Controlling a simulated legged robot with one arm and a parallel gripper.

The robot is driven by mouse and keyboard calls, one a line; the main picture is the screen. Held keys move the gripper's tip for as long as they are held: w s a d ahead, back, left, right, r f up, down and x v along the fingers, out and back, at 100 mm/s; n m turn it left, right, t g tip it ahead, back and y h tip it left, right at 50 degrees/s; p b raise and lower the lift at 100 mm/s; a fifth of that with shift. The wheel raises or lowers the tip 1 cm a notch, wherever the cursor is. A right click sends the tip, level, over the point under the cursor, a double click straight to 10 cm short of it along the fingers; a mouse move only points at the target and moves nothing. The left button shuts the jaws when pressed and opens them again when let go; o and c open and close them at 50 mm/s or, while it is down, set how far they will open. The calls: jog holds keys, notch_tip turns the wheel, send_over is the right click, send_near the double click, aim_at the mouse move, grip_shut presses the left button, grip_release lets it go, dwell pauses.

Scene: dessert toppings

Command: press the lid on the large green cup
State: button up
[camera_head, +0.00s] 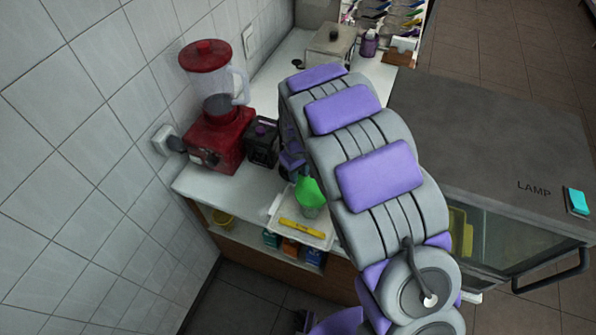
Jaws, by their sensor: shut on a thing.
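The large green cup (309,191) stands on a white tray (325,238) near the front edge of the counter. Its upper part is bright green and its lower part looks paler and see-through. My gripper (291,163), with purple and dark parts, is just above and to the left of the cup, largely hidden by my own arm. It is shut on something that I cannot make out. No lid can be told apart, and I cannot tell whether the gripper touches the cup.
A yellow bar-shaped item (302,229) lies at the tray's front. A red blender (213,140) and a dark box-like appliance (262,143) stand to the left, by the tiled wall. A grey glass-fronted cabinet (480,130) marked LAMP fills the right. Small boxes (290,248) sit on a shelf below.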

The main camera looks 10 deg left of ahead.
jog(key=o, duration=1.1)
jog(key=shift+o, duration=0.4)
jog(key=o, duration=0.5)
jog(key=shift+r, duration=0.1)
jog(key=shift+r+p, duration=0.8)
jog(key=shift+r, duration=2.15)
jog(key=shift+c, duration=0.5)
grip_shut()
jog(key=shift+s+d, duration=0.1)
